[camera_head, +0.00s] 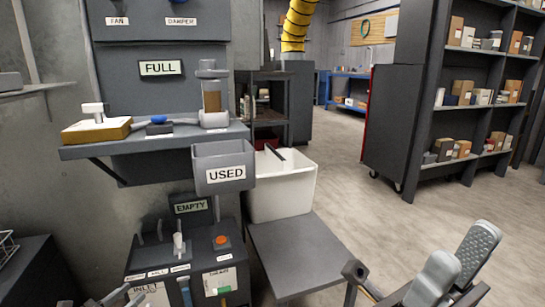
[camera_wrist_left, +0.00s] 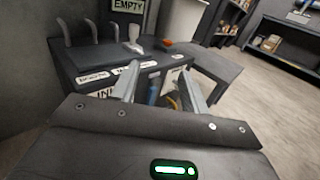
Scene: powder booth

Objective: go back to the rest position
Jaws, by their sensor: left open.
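My right gripper (camera_head: 460,252) is at the lower right of the head view, with two grey fingers. One ribbed inner pad shows, the fingers stand apart, and nothing is seen between them. My left gripper (camera_head: 124,293) shows only in part at the bottom left of the head view, in front of the dark box with the EMPTY sign. In the left wrist view its open fingers (camera_wrist_left: 158,88) point toward that box's labelled front. A blue upright part of the box shows between them, and I cannot tell if they touch it.
The dark box (camera_head: 213,262) carries a white-topped lever and an orange button. Above it are a USED bin (camera_head: 222,168) and a shelf (camera_head: 85,151). A white tub (camera_head: 292,190) and low grey table (camera_head: 300,258) stand to the right. Open floor (camera_head: 385,215) lies beyond.

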